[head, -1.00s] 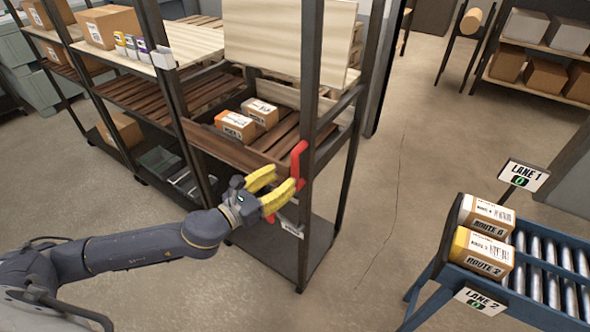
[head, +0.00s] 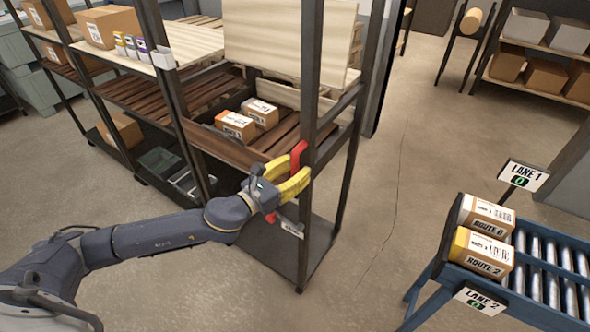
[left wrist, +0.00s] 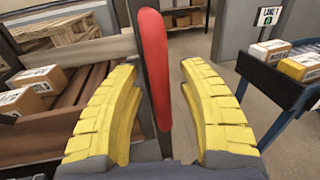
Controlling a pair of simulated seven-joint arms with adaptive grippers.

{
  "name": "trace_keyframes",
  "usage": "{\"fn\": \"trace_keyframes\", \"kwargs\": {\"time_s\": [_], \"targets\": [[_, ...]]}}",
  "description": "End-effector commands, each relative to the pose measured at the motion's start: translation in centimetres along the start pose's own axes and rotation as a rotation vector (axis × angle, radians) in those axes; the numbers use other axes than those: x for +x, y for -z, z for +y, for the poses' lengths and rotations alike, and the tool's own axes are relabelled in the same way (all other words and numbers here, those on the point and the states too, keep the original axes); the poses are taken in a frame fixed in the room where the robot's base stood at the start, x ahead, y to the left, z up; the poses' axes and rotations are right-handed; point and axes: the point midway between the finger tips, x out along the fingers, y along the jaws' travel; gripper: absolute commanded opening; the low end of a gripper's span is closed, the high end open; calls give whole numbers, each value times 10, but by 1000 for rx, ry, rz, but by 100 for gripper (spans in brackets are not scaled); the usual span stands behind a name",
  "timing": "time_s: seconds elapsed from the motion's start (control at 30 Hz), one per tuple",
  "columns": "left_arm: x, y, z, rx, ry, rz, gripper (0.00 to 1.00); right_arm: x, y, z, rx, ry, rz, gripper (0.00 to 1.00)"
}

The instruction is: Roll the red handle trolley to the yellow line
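The trolley (head: 270,252) is a tall dark-framed rack with wooden shelves. Its upright red handle (head: 296,160) is on the near right corner post. My left gripper (head: 301,166) has yellow fingers and is at the handle. In the left wrist view, the red handle (left wrist: 153,60) stands between the two spread fingers, with a gap visible on each side, so the gripper is open around it and not clamped. No yellow line shows in either view. My right gripper is not in view.
Two cartons (head: 236,124) lie on the trolley's middle shelf. Another loaded shelf (head: 130,92) adjoins on the left. A roller conveyor (head: 545,275) with two route boxes (head: 483,252) stands at the right. Bare floor (head: 400,180) lies between the trolley and the conveyor.

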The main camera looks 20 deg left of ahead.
Motion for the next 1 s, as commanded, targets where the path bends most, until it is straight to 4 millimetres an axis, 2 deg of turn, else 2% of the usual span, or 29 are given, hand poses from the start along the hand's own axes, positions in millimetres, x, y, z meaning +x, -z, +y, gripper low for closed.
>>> {"fn": "trace_keyframes", "kwargs": {"time_s": [0.03,0.33,0.77,0.87,1.0], "targets": [[0,0,0,0,0,0,33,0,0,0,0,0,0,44],[0,0,0,0,0,0,0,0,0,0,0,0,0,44],[0,0,-3,-1,0,-1,0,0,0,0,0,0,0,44],[2,-1,-13,-3,3,-2,0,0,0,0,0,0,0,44],[7,-1,-39,-8,10,-3,0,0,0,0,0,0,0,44]]}}
